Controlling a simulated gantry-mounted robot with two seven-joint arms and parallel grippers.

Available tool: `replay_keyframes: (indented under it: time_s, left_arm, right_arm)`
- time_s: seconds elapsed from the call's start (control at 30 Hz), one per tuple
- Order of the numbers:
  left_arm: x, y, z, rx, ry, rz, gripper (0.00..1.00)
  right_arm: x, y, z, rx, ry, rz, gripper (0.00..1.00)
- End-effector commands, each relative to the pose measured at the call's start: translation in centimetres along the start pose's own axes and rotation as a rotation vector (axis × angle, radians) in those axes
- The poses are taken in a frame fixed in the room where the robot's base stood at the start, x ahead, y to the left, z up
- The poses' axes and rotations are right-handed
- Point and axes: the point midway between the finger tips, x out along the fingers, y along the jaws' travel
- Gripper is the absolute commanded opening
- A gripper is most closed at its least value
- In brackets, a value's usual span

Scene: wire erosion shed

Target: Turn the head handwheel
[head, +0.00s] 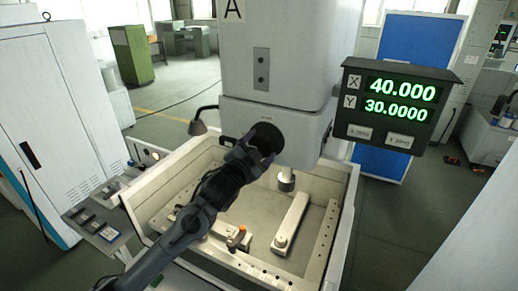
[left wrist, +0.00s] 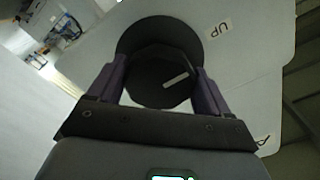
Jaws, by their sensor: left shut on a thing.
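The head handwheel (head: 267,136) is a round black wheel on the front of the pale machine head (head: 275,60). In the left wrist view the handwheel (left wrist: 160,35) shows as a black disc with a darker faceted hub and a pale line mark on it. My left gripper (head: 258,152) reaches the wheel from the lower left. In the left wrist view its two purple fingers (left wrist: 160,85) sit on either side of the hub and are shut on it. An "UP" label (left wrist: 218,28) is on the head beside the wheel. My right gripper is not in view.
Below the head is an open work tank (head: 345,215) with pale bars and an orange-topped clamp (head: 237,238) inside. A readout (head: 400,105) shows X 40.000 and Y 30.0000 at the right. A small button panel (head: 100,215) stands left of the tank.

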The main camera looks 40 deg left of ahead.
Motion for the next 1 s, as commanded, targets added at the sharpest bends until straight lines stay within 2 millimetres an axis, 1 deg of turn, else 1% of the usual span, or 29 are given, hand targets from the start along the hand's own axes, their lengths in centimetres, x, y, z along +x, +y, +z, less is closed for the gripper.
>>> replay_keyframes:
  time_s: [0.2,0.57,0.6,0.67,0.7,0.73,1.0]
  left_arm:
    - [0.00,-0.02,-0.01,0.039,0.000,0.000,0.48]
    - [0.00,-0.01,0.02,0.042,0.000,0.000,0.48]
    - [0.01,-0.01,0.02,0.042,0.000,0.000,0.82]
    - [0.01,-0.01,0.02,0.042,-0.001,0.000,0.91]
    - [0.01,-0.01,0.02,0.042,-0.001,0.000,0.97]
    - [0.01,-0.01,0.02,0.041,-0.001,0.000,1.00]
    - [-0.14,0.02,0.03,0.041,0.000,0.000,1.00]
  right_arm:
    - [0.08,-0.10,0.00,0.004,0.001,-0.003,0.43]
    - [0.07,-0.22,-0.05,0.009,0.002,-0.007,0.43]
    - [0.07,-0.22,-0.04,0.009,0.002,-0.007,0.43]
    - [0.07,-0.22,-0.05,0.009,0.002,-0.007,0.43]
    - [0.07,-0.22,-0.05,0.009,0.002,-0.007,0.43]
    - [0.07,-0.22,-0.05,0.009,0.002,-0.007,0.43]
    - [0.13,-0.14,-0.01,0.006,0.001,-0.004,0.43]
